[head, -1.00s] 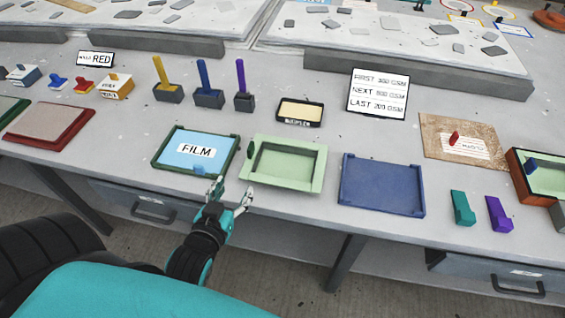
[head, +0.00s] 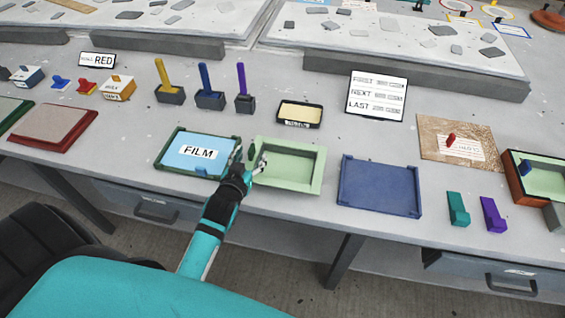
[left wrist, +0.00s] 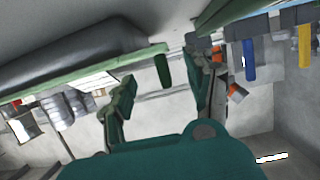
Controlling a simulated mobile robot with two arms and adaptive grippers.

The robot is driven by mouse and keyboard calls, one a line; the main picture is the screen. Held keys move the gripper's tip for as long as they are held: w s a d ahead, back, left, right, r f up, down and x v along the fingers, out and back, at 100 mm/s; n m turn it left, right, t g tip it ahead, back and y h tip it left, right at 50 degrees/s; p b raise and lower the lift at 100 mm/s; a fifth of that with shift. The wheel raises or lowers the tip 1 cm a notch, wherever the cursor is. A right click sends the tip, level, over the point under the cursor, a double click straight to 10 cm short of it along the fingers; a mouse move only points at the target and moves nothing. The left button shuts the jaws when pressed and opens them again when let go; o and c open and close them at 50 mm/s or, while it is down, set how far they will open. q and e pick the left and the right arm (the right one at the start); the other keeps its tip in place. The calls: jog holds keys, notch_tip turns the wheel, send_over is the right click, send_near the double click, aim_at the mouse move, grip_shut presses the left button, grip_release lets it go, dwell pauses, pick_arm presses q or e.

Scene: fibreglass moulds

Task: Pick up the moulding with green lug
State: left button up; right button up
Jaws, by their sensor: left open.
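The pale green moulding (head: 290,188) is a shallow rectangular tray on the bench, with a dark green lug (head: 251,154) at its left end. My left gripper (head: 249,159) is open at that end, its fingers on either side of the lug. In the left wrist view, the dark green lug (left wrist: 162,71) stands between the two open fingers (left wrist: 163,80), with space to each side. The moulding's pale green rim (left wrist: 85,68) runs behind it. I cannot tell whether either finger touches the lug. My right gripper is not in view.
A green-framed tray with a FILM card (head: 186,172) lies close on the left, beside my left gripper. A blue tray (head: 380,186) lies to the right. Yellow, blue and purple upright handles in holders (head: 209,100) stand behind. Teal and purple blocks (head: 458,211) lie at the front right.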

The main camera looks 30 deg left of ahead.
pick_arm(q)
jog(key=x, duration=0.3)
jog(key=shift+w+a, duration=0.1)
jog(key=shift+a, duration=0.05)
jog(key=shift+c, duration=0.4)
grip_shut()
jog(key=shift+r, duration=0.1)
